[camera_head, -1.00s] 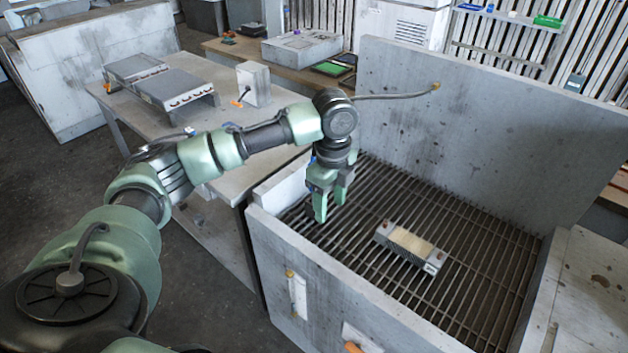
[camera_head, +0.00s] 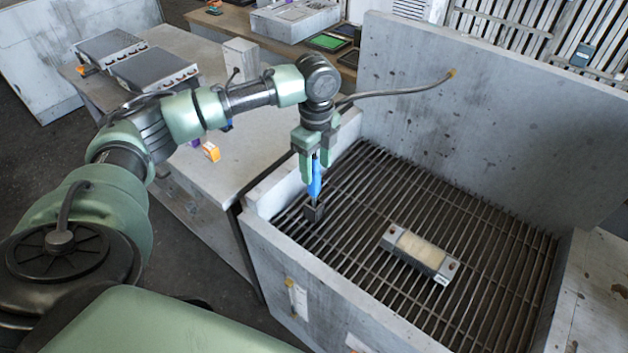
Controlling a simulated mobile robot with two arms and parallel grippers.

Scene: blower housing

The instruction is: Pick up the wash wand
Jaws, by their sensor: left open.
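The wash wand appears to be the slim blue tool with a dark head (camera_head: 315,185) in the head view, upright at the left inside corner of the grated basin. My left gripper (camera_head: 317,170) is above that corner, pointing down and open. Its green fingers straddle the blue handle, and the dark head shows below the fingertips. I cannot tell whether the fingers touch the handle or whether the head touches the grate. The wand's top is hidden by the gripper. My right gripper is not in view.
A grey block with a cream top (camera_head: 420,252) lies on the basin's grate (camera_head: 360,225). A tall back panel (camera_head: 500,110) and a curved spout (camera_head: 400,95) border the basin. A workbench (camera_head: 245,145) at left holds grey units (camera_head: 150,68) and a small orange box (camera_head: 210,152).

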